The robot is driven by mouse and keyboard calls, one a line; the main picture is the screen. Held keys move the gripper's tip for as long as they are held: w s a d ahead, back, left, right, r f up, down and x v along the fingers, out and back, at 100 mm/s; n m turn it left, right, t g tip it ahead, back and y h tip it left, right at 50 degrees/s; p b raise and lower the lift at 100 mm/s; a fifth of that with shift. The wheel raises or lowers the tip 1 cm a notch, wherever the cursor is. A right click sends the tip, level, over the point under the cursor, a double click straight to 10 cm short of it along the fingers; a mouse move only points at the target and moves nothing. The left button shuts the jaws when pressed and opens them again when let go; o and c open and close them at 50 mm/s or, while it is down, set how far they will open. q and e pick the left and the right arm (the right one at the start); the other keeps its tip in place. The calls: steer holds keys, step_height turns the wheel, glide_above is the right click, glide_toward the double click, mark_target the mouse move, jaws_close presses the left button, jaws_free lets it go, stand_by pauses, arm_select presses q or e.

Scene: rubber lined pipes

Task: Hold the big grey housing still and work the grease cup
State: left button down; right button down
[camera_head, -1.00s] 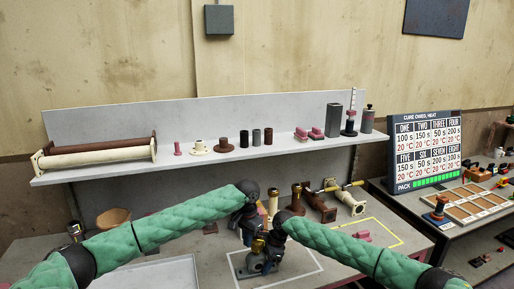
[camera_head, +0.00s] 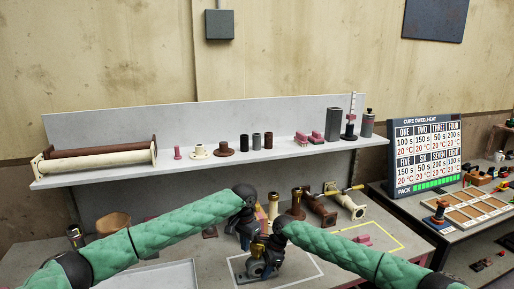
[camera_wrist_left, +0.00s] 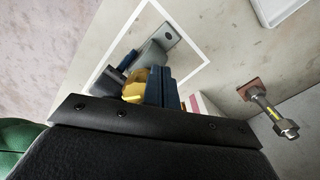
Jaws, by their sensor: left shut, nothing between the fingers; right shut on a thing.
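The big grey housing (camera_head: 255,270) stands inside a white outline on the bench, and its flat grey foot shows in the left wrist view (camera_wrist_left: 166,38). The brass-yellow grease cup (camera_head: 257,249) is at its top, and in the left wrist view it (camera_wrist_left: 136,86) is beside my finger pads. My left gripper (camera_head: 252,238) points down from above, shut and empty, close by the cup; its dark blue fingers (camera_wrist_left: 163,90) partly hide the cup. I cannot tell whether they touch it. My right gripper (camera_head: 271,258) is shut on the housing from the right; its fingertips are mostly hidden.
Behind stand brown and cream pipe parts (camera_head: 318,208). Pink pieces (camera_head: 364,240) lie at the right in a yellow outline. A grey tray (camera_head: 160,275) is at the front left. A shelf (camera_head: 115,178) with parts runs behind, and a cure sign (camera_head: 426,155) stands right.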

arm_select(q)
steer(key=shift+r, duration=2.95)
step_height(320, 180, down, 6)
steer(key=s+d, duration=0.2)
steer(key=d, duration=0.1)
steer(key=shift+w, duration=0.15)
steer(key=shift+w+a, duration=0.35)
steer(key=shift+a, duration=0.25)
